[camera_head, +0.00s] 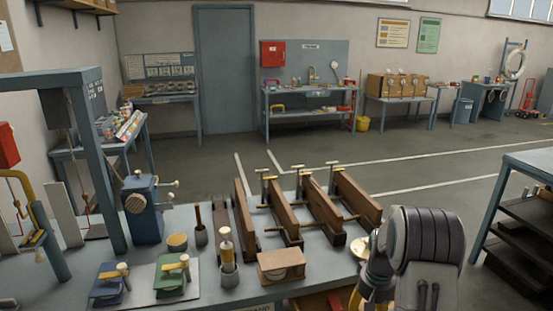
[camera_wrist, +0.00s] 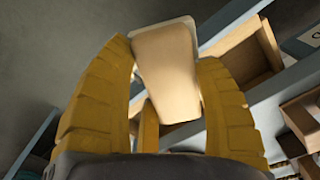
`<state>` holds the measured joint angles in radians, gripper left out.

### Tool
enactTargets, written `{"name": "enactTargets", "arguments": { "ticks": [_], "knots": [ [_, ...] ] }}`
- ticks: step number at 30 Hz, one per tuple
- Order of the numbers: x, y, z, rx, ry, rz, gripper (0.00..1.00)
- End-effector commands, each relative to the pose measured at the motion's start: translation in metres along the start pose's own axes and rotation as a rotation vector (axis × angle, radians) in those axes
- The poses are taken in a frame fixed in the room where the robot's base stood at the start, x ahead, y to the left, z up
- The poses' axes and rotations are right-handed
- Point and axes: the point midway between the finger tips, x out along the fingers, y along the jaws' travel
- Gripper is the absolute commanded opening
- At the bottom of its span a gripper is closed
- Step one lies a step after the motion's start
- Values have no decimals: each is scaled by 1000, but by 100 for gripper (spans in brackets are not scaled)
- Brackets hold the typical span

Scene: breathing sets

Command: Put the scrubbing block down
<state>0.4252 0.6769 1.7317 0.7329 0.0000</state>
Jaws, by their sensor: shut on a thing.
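The scrubbing block (camera_wrist: 166,85), a tan tapering block with a paler rim at its far end, is between the yellow fingers of my gripper (camera_wrist: 164,58) in the wrist view. The fingers are shut on its two sides. It is held in the air, with grey floor and a bench edge behind it. In the head view my gripper (camera_head: 360,292) is low, right of the workbench's front, mostly hidden by my own dark arm. I cannot make out the block for certain there.
The grey workbench (camera_head: 241,291) carries long wooden clamps (camera_head: 284,212), a small wooden box (camera_head: 281,265), a cup with a brush (camera_head: 228,262) and green and blue devices (camera_head: 171,279). A dark shelf rack (camera_head: 520,215) stands right. The floor (camera_head: 440,165) behind is open.

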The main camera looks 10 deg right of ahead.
Motion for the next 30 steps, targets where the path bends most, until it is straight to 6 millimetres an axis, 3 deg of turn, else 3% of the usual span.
{"name": "enactTargets", "arguments": {
  "ticks": [1,6,13,21,30],
  "knots": [
    [4,-25,3,-58,-2,0,26],
    [13,-90,15,-209,-1,0,26],
    [19,-149,34,-351,0,0,26],
    [19,-177,45,-420,0,0,26],
    [20,-175,44,-415,0,0,26]
  ]
}}
